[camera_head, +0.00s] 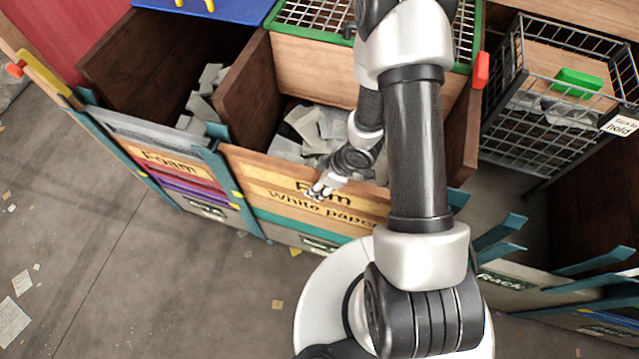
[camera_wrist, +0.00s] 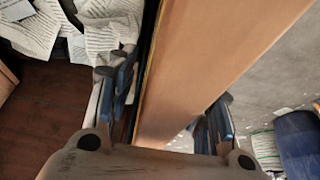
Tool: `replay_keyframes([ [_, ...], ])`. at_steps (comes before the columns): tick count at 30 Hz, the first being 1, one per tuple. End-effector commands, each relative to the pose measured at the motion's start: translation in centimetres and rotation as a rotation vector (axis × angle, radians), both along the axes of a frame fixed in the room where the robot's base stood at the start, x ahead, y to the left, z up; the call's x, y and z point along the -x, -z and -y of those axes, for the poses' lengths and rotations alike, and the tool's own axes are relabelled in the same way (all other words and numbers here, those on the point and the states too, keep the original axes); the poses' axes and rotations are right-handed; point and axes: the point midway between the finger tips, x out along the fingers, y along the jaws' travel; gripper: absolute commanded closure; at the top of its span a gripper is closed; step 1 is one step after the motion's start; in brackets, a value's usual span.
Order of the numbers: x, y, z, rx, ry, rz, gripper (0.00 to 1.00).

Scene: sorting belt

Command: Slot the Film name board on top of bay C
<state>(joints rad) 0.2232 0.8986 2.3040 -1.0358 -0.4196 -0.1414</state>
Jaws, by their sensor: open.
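The Film name board (camera_head: 285,183) is a tan strip with dark lettering, partly hidden by my gripper. It sits at the top of the front of the middle bay, directly above a White paper board (camera_head: 310,207). My gripper (camera_head: 322,189) is at the Film board's top edge. In the wrist view my gripper (camera_wrist: 174,98) is open, with one finger on each side of a tan board (camera_wrist: 215,50), apparently the Film board. A gap shows beside the right finger; contact at the left finger cannot be told. I cannot read which bay is C.
Paper sheets (camera_head: 315,125) lie in the bay behind the board. A Foam board (camera_head: 170,162) fronts the left bay. At right are teal uprights by a Rack label (camera_head: 503,281) and a wire basket (camera_head: 550,95) with a green block.

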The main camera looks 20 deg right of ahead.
Motion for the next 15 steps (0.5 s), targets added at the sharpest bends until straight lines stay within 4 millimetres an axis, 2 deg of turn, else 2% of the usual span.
replay_keyframes([
  [6, 0.0, -0.04, -0.01, 0.0, 0.0, 0.0, 0.55],
  [15, 0.01, -0.03, 0.0, 0.0, 0.0, 0.0, 0.75],
])
